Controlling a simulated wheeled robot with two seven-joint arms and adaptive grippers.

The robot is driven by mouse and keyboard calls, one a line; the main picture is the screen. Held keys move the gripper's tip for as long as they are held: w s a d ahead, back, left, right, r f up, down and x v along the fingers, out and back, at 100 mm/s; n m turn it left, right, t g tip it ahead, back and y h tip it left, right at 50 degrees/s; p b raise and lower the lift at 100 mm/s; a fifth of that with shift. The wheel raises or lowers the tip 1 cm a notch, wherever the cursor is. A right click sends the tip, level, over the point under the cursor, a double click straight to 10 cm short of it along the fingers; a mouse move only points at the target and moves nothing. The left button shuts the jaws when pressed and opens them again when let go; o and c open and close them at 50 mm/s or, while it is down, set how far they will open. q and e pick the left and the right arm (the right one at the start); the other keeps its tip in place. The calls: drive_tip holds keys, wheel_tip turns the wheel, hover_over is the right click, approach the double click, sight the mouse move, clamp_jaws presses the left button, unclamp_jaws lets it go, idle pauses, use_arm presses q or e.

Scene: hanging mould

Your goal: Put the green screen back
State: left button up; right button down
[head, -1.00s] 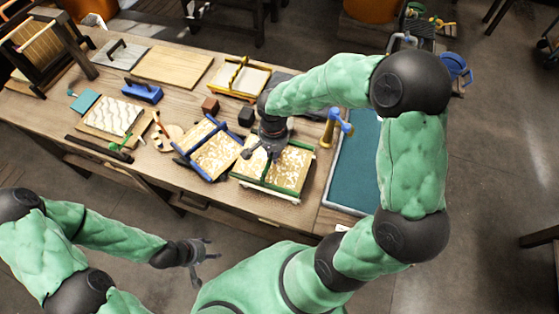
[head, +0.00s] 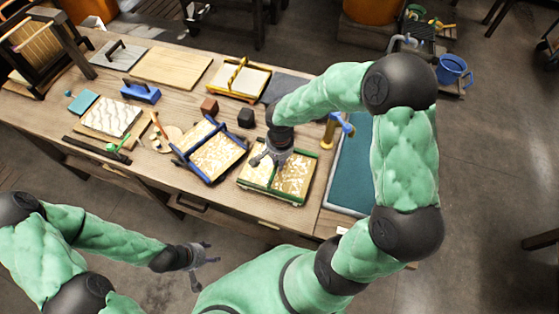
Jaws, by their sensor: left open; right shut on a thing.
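The green screen (head: 294,188), a green-edged frame with a pale patterned panel, is at the front of the table, right of the blue-framed screen (head: 222,158). My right gripper (head: 270,163) comes down over its upper left part and is shut on its green bar. Whether the screen rests fully on the table I cannot tell. The gripper hides part of its back edge. My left gripper (head: 206,252) is open and empty, in front of the table and apart from everything.
A yellow-framed screen (head: 256,83) lies behind, with brown (head: 209,105) and dark (head: 246,117) blocks nearer. A blue-green basin (head: 349,180) stands to the right. A wooden board (head: 172,68) and a blue-handled tool (head: 140,91) lie at the back left. A wooden rack (head: 45,50) stands far left.

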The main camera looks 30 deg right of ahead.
drive_tip(key=c, duration=1.2)
unclamp_jaws()
drive_tip(key=shift+r+p, duration=0.4)
drive_tip(key=shift+r, duration=0.15)
wheel_tip(320, 180, up, 11)
drive_tip(key=p, duration=0.2)
drive_tip(key=shift+r+p, duration=0.15)
drive_tip(key=shift+p, duration=0.2)
